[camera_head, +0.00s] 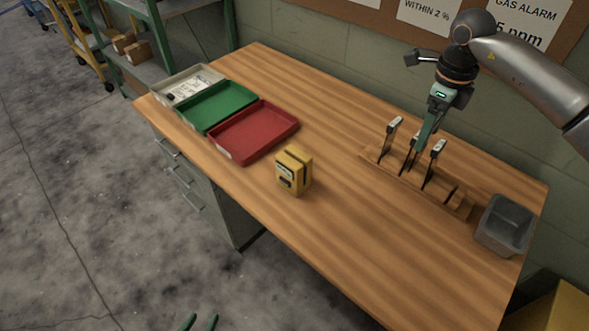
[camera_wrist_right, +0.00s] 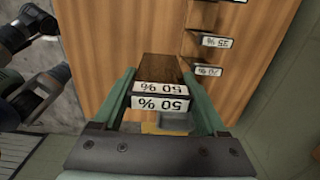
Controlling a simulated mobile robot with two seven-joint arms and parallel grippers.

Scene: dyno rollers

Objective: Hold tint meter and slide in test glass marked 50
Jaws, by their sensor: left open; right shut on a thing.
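The tint meter (camera_head: 295,171) is a yellow box with a dark slot, standing on the wooden table near its front edge. The test glass marked 50 (camera_wrist_right: 160,96) shows its "50 %" label, upside down, between my right fingers in the right wrist view. My right gripper (camera_head: 424,132) is shut on this glass, over the middle of the wooden rack (camera_head: 460,204). The fingers hide much of the glass in the head view, and I cannot tell whether it is clear of its slot. My left gripper (camera_head: 199,322) is open and empty at the bottom edge, away from the meter.
Other labelled glasses stand in the rack on either side, one left (camera_head: 391,130) and one right (camera_head: 435,158). A grey bin (camera_head: 504,225) sits at the right end. Red (camera_head: 253,132), green (camera_head: 217,106) and off-white (camera_head: 187,84) trays lie at the left. The table between meter and rack is clear.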

